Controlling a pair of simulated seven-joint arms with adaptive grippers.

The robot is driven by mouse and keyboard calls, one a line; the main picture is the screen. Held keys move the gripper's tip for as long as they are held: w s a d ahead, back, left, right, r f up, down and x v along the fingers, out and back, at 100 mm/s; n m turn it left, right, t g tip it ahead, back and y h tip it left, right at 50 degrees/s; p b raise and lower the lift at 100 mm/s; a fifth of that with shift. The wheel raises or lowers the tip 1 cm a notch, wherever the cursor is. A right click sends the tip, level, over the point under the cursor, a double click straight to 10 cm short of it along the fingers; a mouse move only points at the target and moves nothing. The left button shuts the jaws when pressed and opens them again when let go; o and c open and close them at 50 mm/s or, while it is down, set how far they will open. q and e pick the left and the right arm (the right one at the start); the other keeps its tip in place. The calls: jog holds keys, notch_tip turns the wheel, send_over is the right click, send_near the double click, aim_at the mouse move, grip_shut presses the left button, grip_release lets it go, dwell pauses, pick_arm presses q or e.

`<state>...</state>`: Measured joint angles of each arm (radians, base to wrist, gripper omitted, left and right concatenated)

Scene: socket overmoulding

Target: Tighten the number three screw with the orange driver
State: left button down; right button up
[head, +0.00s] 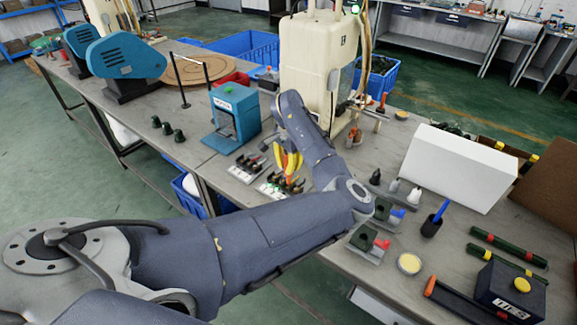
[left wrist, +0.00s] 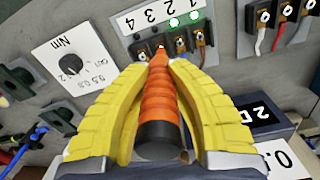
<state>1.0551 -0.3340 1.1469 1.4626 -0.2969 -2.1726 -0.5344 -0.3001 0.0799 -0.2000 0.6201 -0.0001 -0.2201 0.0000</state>
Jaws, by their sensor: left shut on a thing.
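My left gripper (head: 289,160), with yellow fingers, is shut on the orange driver (left wrist: 160,100), which has a black end. It also shows in the left wrist view (left wrist: 160,68). The driver's tip is at a dark terminal block (left wrist: 172,48) with a white numbered strip (left wrist: 150,18). The tip meets the block at the third terminal from the right, below the digit row; I cannot tell whether it sits in the screw. Two green lights are lit on the strip's right part. In the head view the block is partly hidden by the gripper. My right gripper is not in view.
A dial marked Nm (left wrist: 70,62) and a display (left wrist: 262,112) are near the driver. Another terminal block (left wrist: 292,22) with wires is at the right. A teal box machine (head: 232,115) stands behind the gripper. A white box (head: 458,165) is on the bench at right.

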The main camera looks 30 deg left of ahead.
aim_at(288, 157)
pick_arm(q)
jog(key=shift+f, duration=0.55)
dwell(2.4)
jog(key=shift+r, duration=2.55)
